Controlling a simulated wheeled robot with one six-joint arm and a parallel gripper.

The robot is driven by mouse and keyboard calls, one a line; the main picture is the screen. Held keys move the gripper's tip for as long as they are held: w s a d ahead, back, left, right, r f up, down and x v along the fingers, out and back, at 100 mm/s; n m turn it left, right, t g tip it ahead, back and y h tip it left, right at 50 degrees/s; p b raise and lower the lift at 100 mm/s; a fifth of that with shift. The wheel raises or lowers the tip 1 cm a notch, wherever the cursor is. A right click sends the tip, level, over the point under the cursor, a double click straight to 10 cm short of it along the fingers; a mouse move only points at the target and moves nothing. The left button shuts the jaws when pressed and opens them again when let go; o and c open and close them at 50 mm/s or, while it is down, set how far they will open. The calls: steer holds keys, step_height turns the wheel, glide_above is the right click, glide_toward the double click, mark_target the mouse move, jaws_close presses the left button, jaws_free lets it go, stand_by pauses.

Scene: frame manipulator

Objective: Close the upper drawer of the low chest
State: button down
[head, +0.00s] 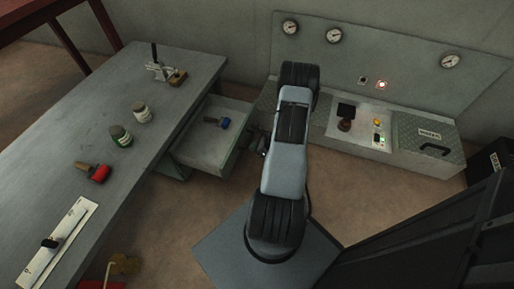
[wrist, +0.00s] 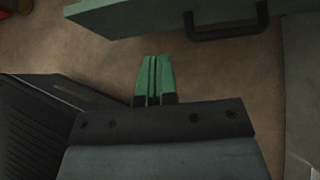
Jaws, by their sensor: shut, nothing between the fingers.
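Little of the low chest (head: 172,168) shows beside the drawer. In the wrist view the green drawer front (wrist: 130,18) crosses the top, with a black bar handle (wrist: 228,33) right of centre. My gripper (wrist: 154,60) has its green fingers together and empty. The fingertips are apart from the drawer front, left of the handle. In the head view my gripper is mostly hidden beside my arm, just right of the drawer.
A control console (head: 360,150) with a raised panel stands at the back right. Brown floor (head: 185,215) is clear in front of the drawer.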

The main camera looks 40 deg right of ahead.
mark_target(234, 148)
steer(key=x, duration=0.2)
steer(key=r+b+x, duration=0.1)
steer(key=x, duration=0.2)
steer(key=w+b+x, duration=0.1)
steer(key=x, duration=0.1)
steer(key=shift+w+a, duration=0.15)
steer(key=shift+a, duration=0.2)
steer(key=shift+w+a+r, duration=0.1)
steer(key=shift+w+a, duration=0.15)
steer(key=shift+w, duration=0.3)
